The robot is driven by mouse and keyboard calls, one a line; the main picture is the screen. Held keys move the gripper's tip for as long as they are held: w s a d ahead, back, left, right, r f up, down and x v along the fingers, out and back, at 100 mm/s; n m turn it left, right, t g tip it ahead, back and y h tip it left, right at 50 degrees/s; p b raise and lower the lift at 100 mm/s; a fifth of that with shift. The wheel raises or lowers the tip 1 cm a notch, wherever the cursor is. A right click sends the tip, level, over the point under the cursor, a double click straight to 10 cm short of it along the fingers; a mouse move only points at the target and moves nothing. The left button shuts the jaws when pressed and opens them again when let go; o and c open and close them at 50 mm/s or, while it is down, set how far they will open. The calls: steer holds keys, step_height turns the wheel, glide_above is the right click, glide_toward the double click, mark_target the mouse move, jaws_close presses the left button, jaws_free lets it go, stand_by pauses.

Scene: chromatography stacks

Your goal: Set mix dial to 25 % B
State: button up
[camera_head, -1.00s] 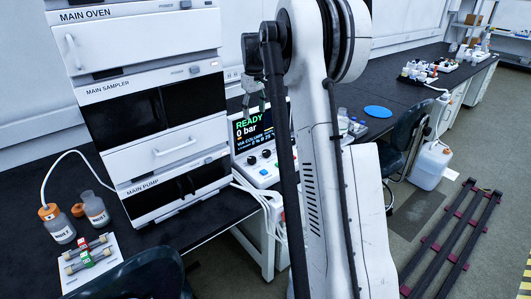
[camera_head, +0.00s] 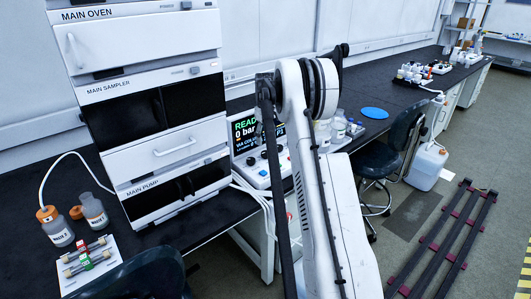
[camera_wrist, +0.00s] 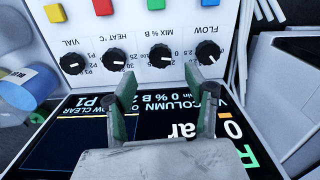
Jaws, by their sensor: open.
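The mix dial (camera_wrist: 160,57), a round black knob with a white pointer mark, is on the white control panel (camera_wrist: 140,25) under the upside-down label "MIX % B". It sits between the heat dial (camera_wrist: 115,59) and the flow dial (camera_wrist: 207,52). My gripper (camera_wrist: 165,88) is open and empty. In the wrist view its two fingers straddle the mix dial's column, with the tips over the panel's screen edge and apart from the dial. The screen (camera_wrist: 150,130) shows "0 % B" upside down, partly covered by the gripper. In the head view my arm hides part of the panel.
The vial dial (camera_wrist: 72,62) and coloured buttons, including a green one (camera_wrist: 156,3), are close by on the panel. In the head view, the instrument stack (camera_head: 150,100) stands left of the panel, and bottles (camera_head: 338,125) stand to its right.

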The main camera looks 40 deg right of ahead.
mark_target(266, 152)
step_height(266, 152, down, 7)
stand_by(0.3)
steer(key=c, duration=1.1)
